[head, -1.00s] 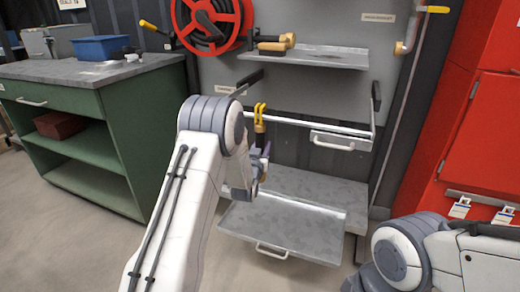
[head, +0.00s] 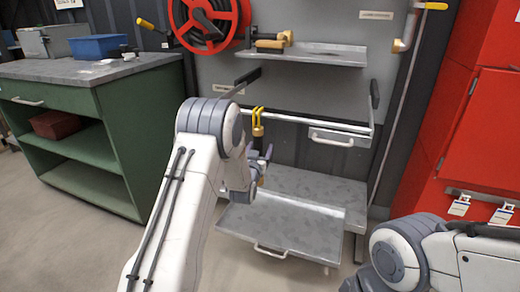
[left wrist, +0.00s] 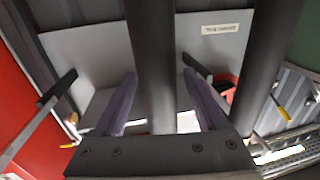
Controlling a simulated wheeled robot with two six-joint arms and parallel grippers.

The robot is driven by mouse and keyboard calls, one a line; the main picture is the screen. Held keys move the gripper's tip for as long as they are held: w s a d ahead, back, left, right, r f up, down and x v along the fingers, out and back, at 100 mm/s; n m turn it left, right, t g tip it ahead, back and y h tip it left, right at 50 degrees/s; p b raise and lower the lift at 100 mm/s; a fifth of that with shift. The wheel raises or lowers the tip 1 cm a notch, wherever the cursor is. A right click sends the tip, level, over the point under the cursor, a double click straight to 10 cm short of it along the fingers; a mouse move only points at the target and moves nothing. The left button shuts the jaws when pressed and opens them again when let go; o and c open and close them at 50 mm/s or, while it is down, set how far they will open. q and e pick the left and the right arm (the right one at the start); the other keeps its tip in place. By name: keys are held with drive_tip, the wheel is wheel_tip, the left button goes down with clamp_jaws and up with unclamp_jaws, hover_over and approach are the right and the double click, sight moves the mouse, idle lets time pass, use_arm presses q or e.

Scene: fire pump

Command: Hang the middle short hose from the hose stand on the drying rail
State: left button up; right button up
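The drying rail (head: 320,125) is a pale bar below the upper metal shelf. A short hose (head: 258,131), with a yellow double loop and a brass coupling at its top, is upright at the rail's left part, the loop at rail height. Whether the loop bears on the rail is hard to tell. My left gripper (head: 261,153) is at the hose's lower part, its purple fingers spread. In the left wrist view the fingers (left wrist: 162,103) are apart; one dark tube (left wrist: 152,60) passes between them and another lies to the right. My right gripper is out of view. I cannot identify the hose stand.
A metal shelf (head: 310,54) is above the rail and a tray (head: 285,225) below. A red hose reel (head: 208,20) is at upper left. A green workbench (head: 105,150) stands left, a red cabinet (head: 490,125) right. Floor is open at lower left.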

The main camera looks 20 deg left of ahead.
use_arm(q)
drive_tip(key=shift+s, duration=0.1)
drive_tip(key=s+d+p, duration=0.1)
drive_tip(key=s+p, duration=0.1)
drive_tip(key=s, duration=0.8)
drive_tip(key=s+d+m+g+h, duration=0.2)
drive_tip(key=s+d+g, duration=0.25)
drive_tip(key=d, duration=0.45)
drive_tip(key=s+d+m+g+h, duration=0.2)
drive_tip(key=s+d+g+h, duration=0.15)
drive_tip(key=s+d, duration=0.45)
drive_tip(key=s+d+r+m+g+y, duration=0.15)
drive_tip(key=s+g, duration=0.35)
drive_tip(key=s, duration=0.8)
drive_tip(key=s+d+m+g, duration=0.2)
drive_tip(key=s+m+g, duration=0.15)
drive_tip(key=s, duration=0.85)
wheel_tip(320, 180, up, 34)
drive_tip(key=s+g+p, duration=0.1)
drive_tip(key=p, duration=3.2)
drive_tip(key=shift+a+y, duration=0.25)
drive_tip(key=shift+y, duration=0.15)
drive_tip(key=shift+s+f, duration=0.1)
drive_tip(key=shift+f, duration=0.05)
